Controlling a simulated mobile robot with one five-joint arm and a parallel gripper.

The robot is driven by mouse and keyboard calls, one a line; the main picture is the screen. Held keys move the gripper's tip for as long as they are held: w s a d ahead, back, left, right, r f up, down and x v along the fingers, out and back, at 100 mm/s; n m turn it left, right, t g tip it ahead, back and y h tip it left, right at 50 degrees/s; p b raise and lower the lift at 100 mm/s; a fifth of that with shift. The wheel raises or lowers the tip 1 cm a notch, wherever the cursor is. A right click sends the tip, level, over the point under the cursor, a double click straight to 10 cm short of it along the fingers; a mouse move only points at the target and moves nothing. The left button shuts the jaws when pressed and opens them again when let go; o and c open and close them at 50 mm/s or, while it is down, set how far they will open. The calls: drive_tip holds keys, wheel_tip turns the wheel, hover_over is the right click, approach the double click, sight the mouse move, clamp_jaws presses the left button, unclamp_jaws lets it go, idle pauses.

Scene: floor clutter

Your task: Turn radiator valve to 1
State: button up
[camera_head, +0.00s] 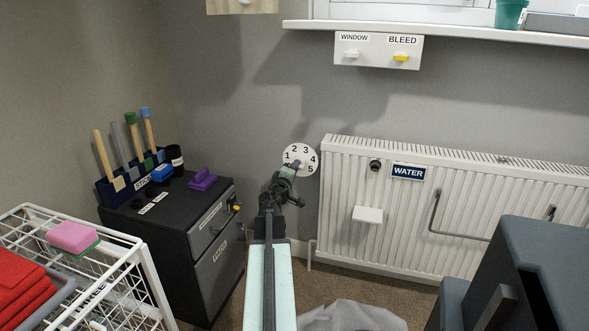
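The radiator valve dial (305,157) is a white disc on the grey wall, marked with the numbers 1 to 5, just left of the white radiator (450,225). My arm reaches up from the bottom of the head view, and my gripper (289,172) is at the lower left part of the dial, below the number 1. The gripper overlaps the dial in the picture; whether it touches is unclear. It hides the valve's handle or pointer, so the setting cannot be read. The fingers are too small to tell if they are open or shut.
A black cabinet (168,232) with a purple object (202,179) stands left of my arm. A white wire rack (145,275) is at the lower left. A dark grey box (545,265) is at the lower right. Grey cloth (350,316) lies on the floor near my arm.

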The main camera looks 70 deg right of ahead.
drive_tip(key=o, duration=0.3)
drive_tip(key=shift+a, duration=0.15)
drive_tip(key=a, duration=0.7)
drive_tip(key=shift+s+a, duration=0.25)
